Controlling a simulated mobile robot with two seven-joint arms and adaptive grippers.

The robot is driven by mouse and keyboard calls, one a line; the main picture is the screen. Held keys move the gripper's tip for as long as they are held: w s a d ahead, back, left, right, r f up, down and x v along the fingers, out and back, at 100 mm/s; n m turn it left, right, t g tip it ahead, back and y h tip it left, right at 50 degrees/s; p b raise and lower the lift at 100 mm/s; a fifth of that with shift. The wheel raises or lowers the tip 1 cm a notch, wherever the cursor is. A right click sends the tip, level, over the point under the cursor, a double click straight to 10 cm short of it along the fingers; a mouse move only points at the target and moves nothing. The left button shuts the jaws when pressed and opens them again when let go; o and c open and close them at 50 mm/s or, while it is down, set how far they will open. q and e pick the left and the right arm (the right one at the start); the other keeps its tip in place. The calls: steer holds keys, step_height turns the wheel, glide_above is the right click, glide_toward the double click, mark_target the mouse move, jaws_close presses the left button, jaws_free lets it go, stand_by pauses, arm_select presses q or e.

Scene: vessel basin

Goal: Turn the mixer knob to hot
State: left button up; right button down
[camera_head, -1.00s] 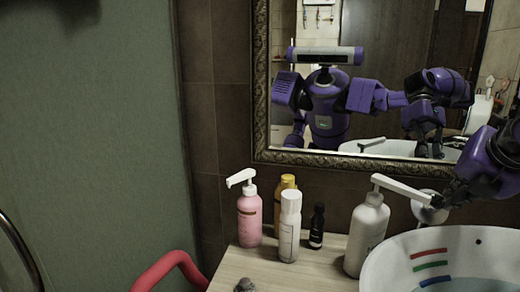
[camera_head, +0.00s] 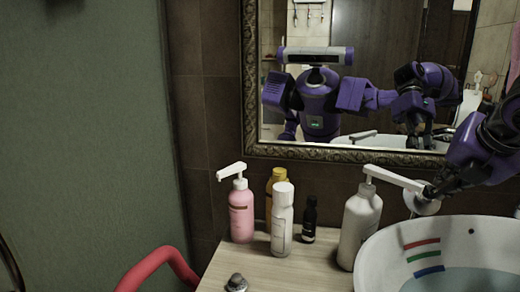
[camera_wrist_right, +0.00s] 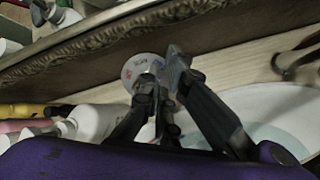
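The mixer's round, pale wall plate (camera_head: 428,206) is on the wall above the basin, right of the white pump bottle. In the right wrist view the fingers of my right gripper (camera_wrist_right: 166,78) converge close together beside the plate, with a small gap. Their tips overlap the mixer, and the knob is largely hidden, so contact or grip cannot be told. My left gripper is not in view.
The white basin (camera_head: 372,262) has red, green and blue stripes inside. A white pump bottle (camera_head: 357,232) has a long nozzle reaching close to my right gripper. Pink (camera_head: 241,215), white (camera_head: 282,225) and black (camera_head: 309,222) bottles stand left on the wooden counter (camera_head: 310,268). A framed mirror (camera_head: 350,155) hangs above.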

steer(key=shift+w+a+f+b, duration=0.15)
steer(key=shift+a+b, duration=0.05)
steer(key=shift+b, duration=0.2)
steer(key=shift+w+a+r, duration=0.15)
steer(key=shift+r, duration=0.05)
steer(key=shift+w+a+r+p, duration=0.1)
steer(key=shift+w+a+p, duration=0.2)
steer(key=shift+a+p, duration=0.2)
steer(key=shift+a, duration=0.1)
steer(key=shift+w+a, duration=0.1)
